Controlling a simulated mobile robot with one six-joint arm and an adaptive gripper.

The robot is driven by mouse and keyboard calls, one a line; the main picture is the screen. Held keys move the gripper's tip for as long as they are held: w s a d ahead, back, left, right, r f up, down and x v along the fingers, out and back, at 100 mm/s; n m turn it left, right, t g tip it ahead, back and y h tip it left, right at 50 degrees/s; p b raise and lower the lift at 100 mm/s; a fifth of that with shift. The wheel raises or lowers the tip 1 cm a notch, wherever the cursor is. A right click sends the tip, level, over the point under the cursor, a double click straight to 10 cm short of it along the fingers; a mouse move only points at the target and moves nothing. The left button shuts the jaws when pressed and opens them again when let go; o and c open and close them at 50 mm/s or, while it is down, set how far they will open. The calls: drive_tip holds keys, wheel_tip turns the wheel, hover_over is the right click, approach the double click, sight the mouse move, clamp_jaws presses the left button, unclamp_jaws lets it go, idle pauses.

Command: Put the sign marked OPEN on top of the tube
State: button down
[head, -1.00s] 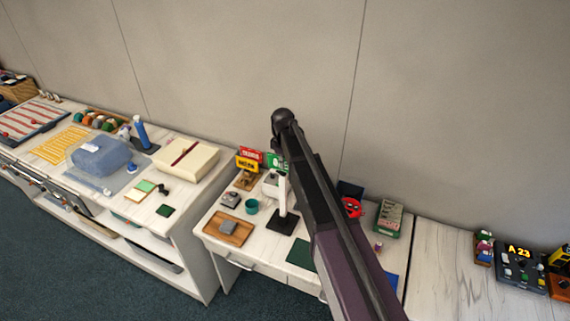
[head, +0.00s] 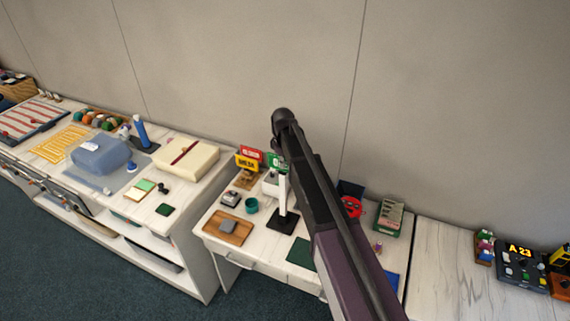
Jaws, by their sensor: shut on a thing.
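A green sign (head: 277,161) with white lettering shows in the head view, partly hidden by my arm. Only its left part is visible, and I cannot read the whole word. A white tube (head: 283,194) stands upright on a black base just below the sign in the picture. I cannot tell whether the sign touches the tube. My arm crosses in front, and my gripper's fingers are hidden behind it, so their hold on the sign does not show. A red sign (head: 250,152) and a yellow sign (head: 246,164) stand to the left in a wooden holder.
The white desk (head: 215,217) also holds a teal cup (head: 251,205), a wooden tray (head: 241,239) with a grey block, a dark green mat (head: 301,254) and a red round item (head: 352,207). A cluttered counter stands left. The wall is close behind.

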drive_tip(key=c, duration=0.7)
unclamp_jaws()
drive_tip(key=o, duration=0.5)
drive_tip(key=shift+o, duration=0.2)
drive_tip(key=shift+w, duration=0.1)
drive_tip(key=shift+r, duration=0.15)
drive_tip(key=shift+r+p, duration=4.4)
drive_tip(key=shift+p, duration=0.15)
